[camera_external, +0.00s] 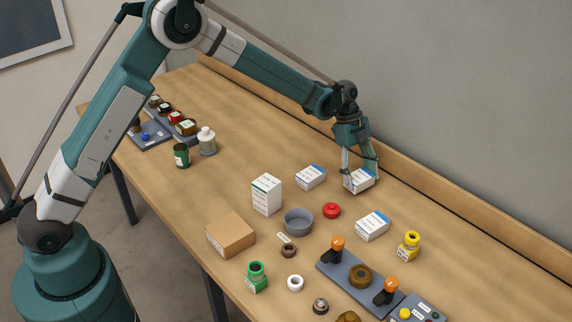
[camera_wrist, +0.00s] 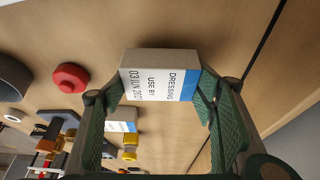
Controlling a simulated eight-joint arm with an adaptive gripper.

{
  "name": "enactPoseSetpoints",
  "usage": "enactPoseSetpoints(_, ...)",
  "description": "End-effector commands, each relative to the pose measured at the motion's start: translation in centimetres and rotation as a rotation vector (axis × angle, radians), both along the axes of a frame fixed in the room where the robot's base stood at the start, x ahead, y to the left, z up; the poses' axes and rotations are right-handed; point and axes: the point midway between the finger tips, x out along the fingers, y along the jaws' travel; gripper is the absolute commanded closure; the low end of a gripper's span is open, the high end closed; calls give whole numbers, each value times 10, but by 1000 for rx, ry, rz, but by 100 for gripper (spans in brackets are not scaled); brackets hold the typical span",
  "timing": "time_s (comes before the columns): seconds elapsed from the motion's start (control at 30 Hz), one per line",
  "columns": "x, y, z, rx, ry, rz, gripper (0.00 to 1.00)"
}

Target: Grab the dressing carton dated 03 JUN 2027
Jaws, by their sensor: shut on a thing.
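My gripper (camera_external: 359,176) is shut on a small white and blue dressing carton (camera_external: 358,182) near the back of the table. In the wrist view the carton (camera_wrist: 158,84) sits between the two green fingers, and its label reads DRESSING, USE BY and a date that looks like 03 JUN 2027. I cannot tell whether it touches the table. Two similar cartons lie on the table: one to the left (camera_external: 310,177) and one in front to the right (camera_external: 372,225). Their dates are too small to read.
A yellow-capped part (camera_external: 409,245) is to the right. A wooden ledge (camera_external: 402,190) runs along the wall behind.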

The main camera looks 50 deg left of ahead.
Motion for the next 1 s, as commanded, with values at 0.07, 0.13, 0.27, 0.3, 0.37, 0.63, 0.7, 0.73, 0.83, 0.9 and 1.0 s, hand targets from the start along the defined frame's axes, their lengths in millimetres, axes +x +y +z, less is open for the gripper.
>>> enactPoseSetpoints(0.07, 0, 0, 11, 0, 0, 0, 55)
enactPoseSetpoints(0.13, 0, 0, 21, 0, 0, 0, 55)
enactPoseSetpoints(0.27, 0, 0, 42, 0, 0, 0, 55)
enactPoseSetpoints(0.3, 0, 0, 47, 0, 0, 0, 55)
enactPoseSetpoints(0.37, 0, 0, 56, 0, 0, 0, 55)
enactPoseSetpoints(0.63, 0, 0, 79, 0, 0, 0, 55)
enactPoseSetpoints(0.7, 0, 0, 81, 0, 0, 0, 55)
enactPoseSetpoints(0.73, 0, 0, 82, 0, 0, 0, 55)
enactPoseSetpoints(0.83, 0, 0, 82, 0, 0, 0, 55)
enactPoseSetpoints(0.9, 0, 0, 82, 0, 0, 0, 55)
enactPoseSetpoints(1.0, 0, 0, 82, 0, 0, 0, 55)
